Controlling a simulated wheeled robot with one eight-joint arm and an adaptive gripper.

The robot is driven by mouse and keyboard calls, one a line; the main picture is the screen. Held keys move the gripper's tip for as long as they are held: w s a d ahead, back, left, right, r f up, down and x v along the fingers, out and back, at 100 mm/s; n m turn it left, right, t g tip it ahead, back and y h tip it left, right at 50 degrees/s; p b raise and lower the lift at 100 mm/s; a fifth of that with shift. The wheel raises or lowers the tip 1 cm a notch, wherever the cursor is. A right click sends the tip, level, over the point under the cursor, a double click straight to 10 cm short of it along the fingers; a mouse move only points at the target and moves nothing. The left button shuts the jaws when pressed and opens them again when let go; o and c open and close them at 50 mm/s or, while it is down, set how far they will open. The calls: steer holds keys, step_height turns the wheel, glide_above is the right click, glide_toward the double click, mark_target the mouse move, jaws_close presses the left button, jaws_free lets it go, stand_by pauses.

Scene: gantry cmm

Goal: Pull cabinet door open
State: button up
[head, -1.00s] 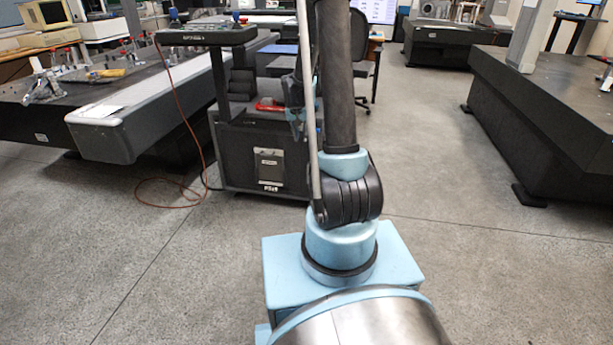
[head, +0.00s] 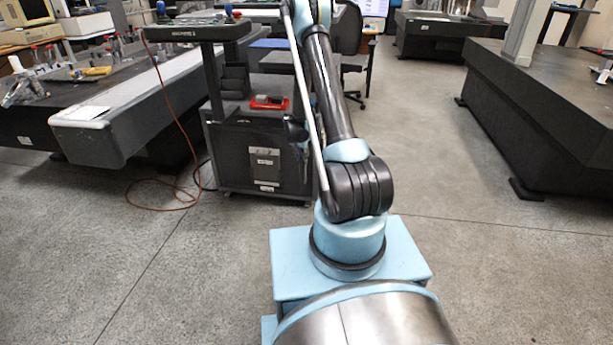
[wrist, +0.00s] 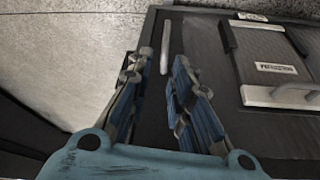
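The dark cabinet (head: 235,172) stands ahead, left of my arm, with a labelled panel on its front. In the wrist view, the dark cabinet front (wrist: 215,110) fills the right side. An upright pale bar handle (wrist: 165,45) stands near the front's left edge. My gripper (wrist: 162,62) is open, its two blue-and-dark fingers spread to either side of the bar's line. The bar shows in the gap between the fingertips and past them; I cannot tell whether either finger touches it. In the head view the gripper is mostly hidden by my arm.
A labelled panel with a pale grip (wrist: 282,97) is right of my fingers. A control console (head: 195,31) rises above the cabinet. An orange cable (head: 160,207) lies on the floor at left. Granite tables (head: 120,115) flank the space. The floor at right is clear.

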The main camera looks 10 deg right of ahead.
mark_target(305, 172)
steer(key=x, duration=1.1)
steer(key=a+x, duration=0.1)
steer(key=x, duration=0.5)
steer(key=shift+w+f, duration=0.2)
